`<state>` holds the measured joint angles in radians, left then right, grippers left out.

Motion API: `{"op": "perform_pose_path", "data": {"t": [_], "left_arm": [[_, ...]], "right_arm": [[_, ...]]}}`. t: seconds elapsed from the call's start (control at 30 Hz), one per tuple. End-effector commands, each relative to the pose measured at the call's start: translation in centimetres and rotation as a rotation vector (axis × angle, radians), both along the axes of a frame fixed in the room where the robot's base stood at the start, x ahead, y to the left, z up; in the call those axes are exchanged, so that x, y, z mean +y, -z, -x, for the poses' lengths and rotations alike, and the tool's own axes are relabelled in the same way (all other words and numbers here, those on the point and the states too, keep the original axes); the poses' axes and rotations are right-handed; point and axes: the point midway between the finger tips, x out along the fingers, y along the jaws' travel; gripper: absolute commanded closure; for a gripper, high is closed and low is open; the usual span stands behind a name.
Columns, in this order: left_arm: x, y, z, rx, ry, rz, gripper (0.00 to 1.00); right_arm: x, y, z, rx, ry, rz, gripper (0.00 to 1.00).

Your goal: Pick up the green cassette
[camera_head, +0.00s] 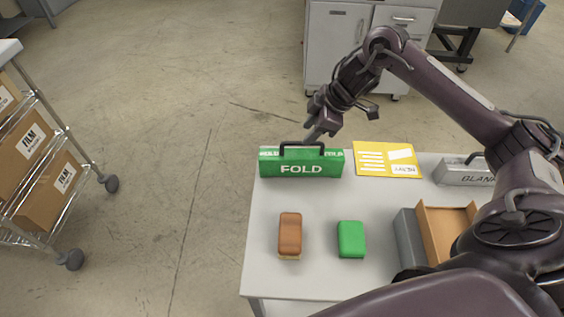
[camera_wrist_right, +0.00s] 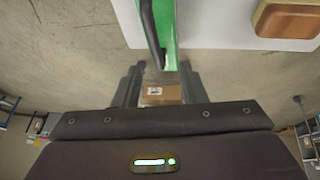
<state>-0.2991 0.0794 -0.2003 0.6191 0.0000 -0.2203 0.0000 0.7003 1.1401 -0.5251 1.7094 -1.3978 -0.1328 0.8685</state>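The green cassette (camera_head: 270,168), marked FOLD, stands at the back left edge of the table, with a dark handle (camera_head: 302,146) on top. My right gripper (camera_head: 313,135) is at the handle's far side in the head view. In the right wrist view, the fingers of the right gripper (camera_wrist_right: 160,72) are apart with nothing held between them. The cassette (camera_wrist_right: 170,22) and its dark handle (camera_wrist_right: 151,30) lie just beyond the fingertips there. Whether a finger touches the handle cannot be told. My left gripper is not in view.
A yellow sheet (camera_head: 386,160) lies right of the cassette, and a grey BLANK cassette (camera_head: 452,178) stands farther right. A brown block (camera_head: 290,232), a green block (camera_head: 351,239) and an open brown box (camera_head: 431,236) are nearer. A cart (camera_head: 45,235) with FILM boxes stands left.

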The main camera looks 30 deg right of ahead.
Motion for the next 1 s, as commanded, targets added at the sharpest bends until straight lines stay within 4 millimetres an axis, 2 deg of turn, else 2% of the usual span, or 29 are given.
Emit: {"op": "perform_pose_path", "data": {"t": [0.07,0.17,0.37,0.57,0.7,1.0], "left_arm": [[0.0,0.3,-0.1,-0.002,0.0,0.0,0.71],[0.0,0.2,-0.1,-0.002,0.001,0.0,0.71],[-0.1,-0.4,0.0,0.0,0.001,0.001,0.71],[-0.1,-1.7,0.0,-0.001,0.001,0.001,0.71],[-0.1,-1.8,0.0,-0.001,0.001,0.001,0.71],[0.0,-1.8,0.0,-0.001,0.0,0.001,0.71]], "right_arm": [[-1.6,-0.9,0.3,-0.022,-0.034,0.05,0.62],[-2.0,-0.9,0.3,-0.029,-0.054,0.071,0.62],[-1.4,1.0,-0.3,-0.03,-0.055,0.071,0.62],[-0.6,3.7,-0.7,-0.027,-0.054,0.069,0.62],[-0.2,5.3,-1.4,-0.03,-0.053,0.069,0.62],[-0.2,5.8,-1.6,-0.031,-0.052,0.071,0.63]]}}
